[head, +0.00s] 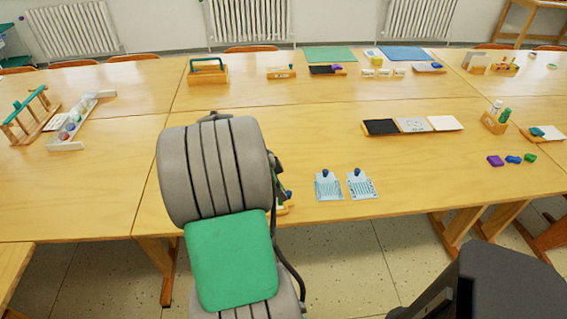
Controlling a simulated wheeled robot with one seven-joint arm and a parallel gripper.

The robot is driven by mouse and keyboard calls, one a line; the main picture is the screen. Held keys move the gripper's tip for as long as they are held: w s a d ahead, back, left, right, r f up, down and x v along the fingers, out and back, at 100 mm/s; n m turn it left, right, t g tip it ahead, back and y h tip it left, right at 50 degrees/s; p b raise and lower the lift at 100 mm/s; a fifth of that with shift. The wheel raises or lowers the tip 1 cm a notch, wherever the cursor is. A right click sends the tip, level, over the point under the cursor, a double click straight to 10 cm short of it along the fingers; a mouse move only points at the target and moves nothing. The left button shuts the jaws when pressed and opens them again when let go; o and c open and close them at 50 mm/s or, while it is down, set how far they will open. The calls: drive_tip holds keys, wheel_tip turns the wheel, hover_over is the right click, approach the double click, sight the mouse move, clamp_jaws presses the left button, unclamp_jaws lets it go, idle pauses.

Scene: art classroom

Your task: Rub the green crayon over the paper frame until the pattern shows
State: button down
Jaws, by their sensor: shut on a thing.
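My grey arm with a green panel stands in the middle of the head view and hides the table behind it. My gripper is not visible; the arm covers where it may be. I cannot tell whether this is the green crayon or the paper frame. No other thing in view can be surely named as either.
Two light-blue cards with dark-blue knobs (328,187) lie right of the arm on the wooden table (420,180). Purple, blue and green lumps (513,160) lie at the right. A tray with black, grey and white panels (412,125) lies behind. Bare table lies between them.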

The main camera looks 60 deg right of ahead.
drive_tip(key=shift+w+r+p, duration=0.1)
drive_tip(key=shift+r+p, duration=2.1)
drive_tip(key=shift+r, duration=1.9)
